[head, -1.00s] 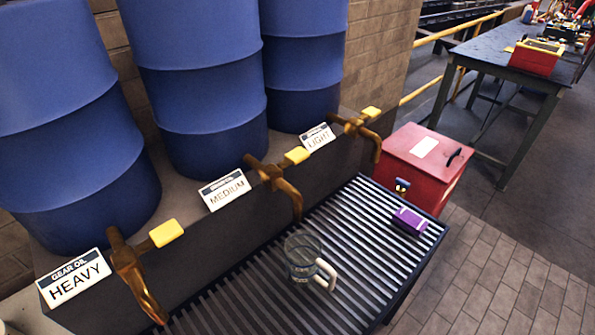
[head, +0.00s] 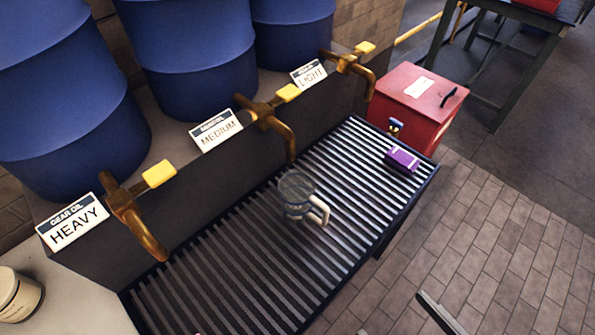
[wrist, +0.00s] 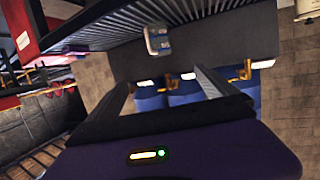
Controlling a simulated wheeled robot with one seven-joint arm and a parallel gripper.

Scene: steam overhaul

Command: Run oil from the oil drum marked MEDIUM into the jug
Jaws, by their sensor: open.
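The blue MEDIUM drum (head: 195,55) stands between two like drums, behind its white MEDIUM sign (head: 216,130). Its brass tap (head: 279,128) has a yellow lever (head: 288,93) and a spout bent down toward the grate. The clear jug (head: 296,188) stands upright on the slatted grate, just below the spout end, its pale handle (head: 319,210) toward the front right. I cannot tell any oil in it. The jug also shows in the wrist view (wrist: 158,42). My gripper (wrist: 163,80) is open and empty, apart from jug and taps. A piece of my arm's end shows at the head view's lower right.
Taps marked HEAVY (head: 135,220) and LIGHT (head: 355,68) flank the middle one. A purple box (head: 402,159) lies at the grate's right end, near a red chest (head: 418,105). A pale tub (head: 18,295) stands at lower left. The brick floor at right is clear.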

